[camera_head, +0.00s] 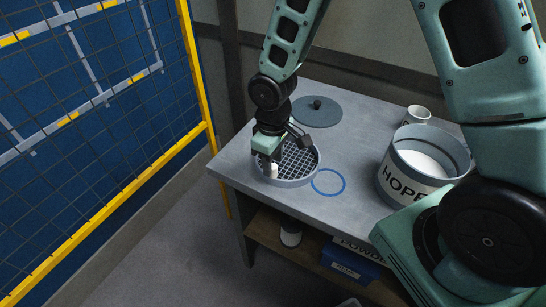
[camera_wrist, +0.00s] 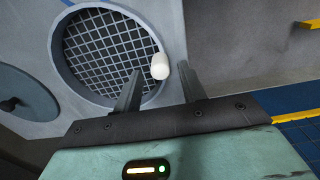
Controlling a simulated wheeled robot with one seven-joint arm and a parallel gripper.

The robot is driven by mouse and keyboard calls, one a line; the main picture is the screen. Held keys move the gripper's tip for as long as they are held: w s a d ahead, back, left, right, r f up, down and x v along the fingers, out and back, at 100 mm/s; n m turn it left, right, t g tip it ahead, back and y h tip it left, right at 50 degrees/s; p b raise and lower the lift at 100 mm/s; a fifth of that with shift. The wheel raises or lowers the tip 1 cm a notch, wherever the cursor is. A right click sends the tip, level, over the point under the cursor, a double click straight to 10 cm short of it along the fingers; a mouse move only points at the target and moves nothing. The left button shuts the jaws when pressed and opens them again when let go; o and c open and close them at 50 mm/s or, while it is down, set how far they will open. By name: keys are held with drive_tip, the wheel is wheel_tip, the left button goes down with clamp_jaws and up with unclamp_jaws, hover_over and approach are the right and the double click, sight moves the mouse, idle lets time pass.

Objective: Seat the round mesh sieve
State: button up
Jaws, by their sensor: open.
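The round mesh sieve (camera_head: 298,163) lies flat on the grey table near its left corner, a grey rim around a dark grid. It also shows in the wrist view (camera_wrist: 108,52). A short white grip (camera_wrist: 160,66) stands at its rim. My gripper (camera_head: 270,165) is over the sieve's left side, pointing down. In the wrist view its fingers (camera_wrist: 160,75) are open, one on each side of the white grip, with visible gaps. The grey hopper (camera_head: 393,175), lettered "HOPP…", stands open at the right with white material inside. My arm hides part of its lettering.
A blue ring (camera_head: 328,181) is marked on the table beside the sieve. A grey lid with a dark knob (camera_head: 317,110) lies behind, and a white mug (camera_head: 416,115) stands at the back right. A shelf below holds boxes (camera_head: 350,262). A yellow-framed mesh fence (camera_head: 196,65) is at the left.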

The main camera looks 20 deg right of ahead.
drive_tip(key=shift+f+b, duration=0.35)
drive_tip(key=shift+f, duration=0.4)
drive_tip(key=shift+r+p, duration=0.3)
drive_tip(key=c, duration=0.4)
clamp_jaws()
drive_tip(key=shift+r+p, duration=2.35)
drive_tip(key=shift+r, duration=0.4)
wheel_tip(320, 180, up, 11)
drive_tip(key=p, duration=0.9)
